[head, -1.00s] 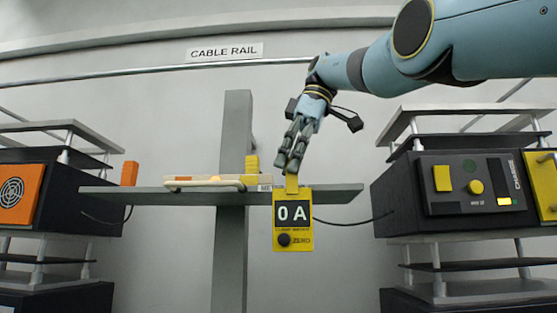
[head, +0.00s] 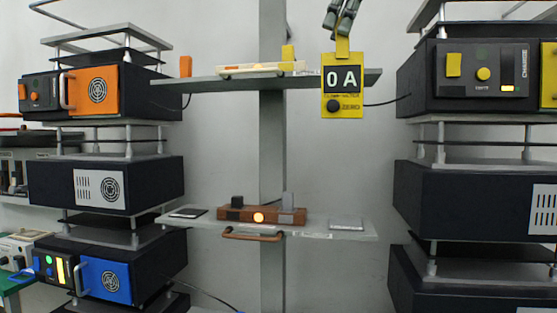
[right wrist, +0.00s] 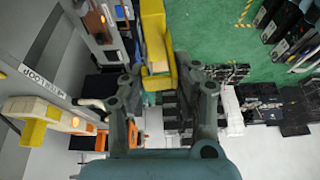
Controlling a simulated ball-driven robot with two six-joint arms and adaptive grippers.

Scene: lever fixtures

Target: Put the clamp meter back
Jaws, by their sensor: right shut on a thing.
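The yellow clamp meter (head: 343,104) shows "0 A" on a dark display, with a dark knob marked ZERO below. In the head view it hangs upright from my right gripper (head: 340,28), in front of the upper shelf's right end. The gripper is shut on the meter's yellow top part; most of the hand is cut off by the picture's top edge. In the right wrist view, the right gripper (right wrist: 160,72) has its fingers on both sides of the yellow meter (right wrist: 154,25). My left gripper is not in view.
The upper shelf (head: 200,82) carries a cream bar with a yellow block. The lower shelf (head: 190,222) holds a brown unit (head: 262,214) with a lit orange button. Black instrument stacks stand left and right, the right one with a yellow-switch panel (head: 483,75). A thin cable runs beside the meter.

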